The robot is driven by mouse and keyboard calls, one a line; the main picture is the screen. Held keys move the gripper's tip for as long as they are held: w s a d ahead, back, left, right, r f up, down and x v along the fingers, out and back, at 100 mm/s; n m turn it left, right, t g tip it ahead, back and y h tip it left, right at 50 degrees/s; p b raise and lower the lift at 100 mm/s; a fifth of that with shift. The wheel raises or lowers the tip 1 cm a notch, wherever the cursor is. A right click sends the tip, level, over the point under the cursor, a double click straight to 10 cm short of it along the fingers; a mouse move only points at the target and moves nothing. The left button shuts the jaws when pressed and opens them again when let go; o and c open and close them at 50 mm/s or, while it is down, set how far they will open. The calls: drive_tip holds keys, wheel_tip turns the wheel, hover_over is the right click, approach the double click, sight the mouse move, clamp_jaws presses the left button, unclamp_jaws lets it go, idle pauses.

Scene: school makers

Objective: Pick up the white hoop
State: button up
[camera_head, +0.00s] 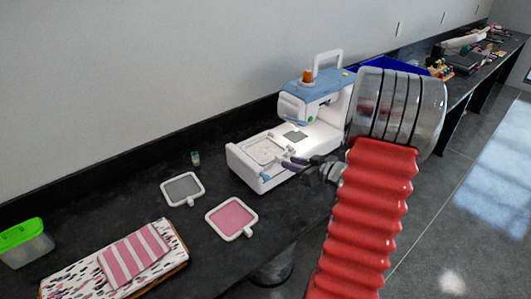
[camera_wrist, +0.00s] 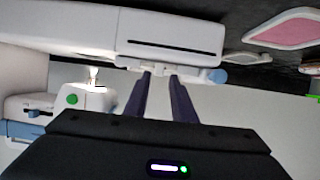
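A white-framed hoop with pale fabric (camera_head: 266,151) lies flat on the bed of the white and blue sewing machine (camera_head: 258,178). My gripper (camera_head: 288,162) is just to the right of this hoop, low over the bed. In the wrist view its two dark fingers (camera_wrist: 160,74) are apart with a gap between the tips. A white edge with small fittings (camera_wrist: 184,72) lies just beyond the tips, beside the machine body (camera_wrist: 165,32). Whether the fingers touch it is unclear. Two more white-framed hoops lie on the table: one grey inside (camera_head: 182,188), one pink inside (camera_head: 231,217).
A spool (camera_head: 196,158) stands on the black table near the wall. A green-lidded box (camera_head: 24,243) and a patterned board with striped pink cloth (camera_head: 135,256) are at the left. A blue bin (camera_head: 400,66) is behind the machine. The table between the loose hoops and the wall is mostly clear.

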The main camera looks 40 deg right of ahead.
sight(282, 159)
drive_tip(key=shift+x, duration=2.6)
drive_tip(key=shift+d+r, duration=0.1)
drive_tip(key=shift+c, duration=0.5)
clamp_jaws()
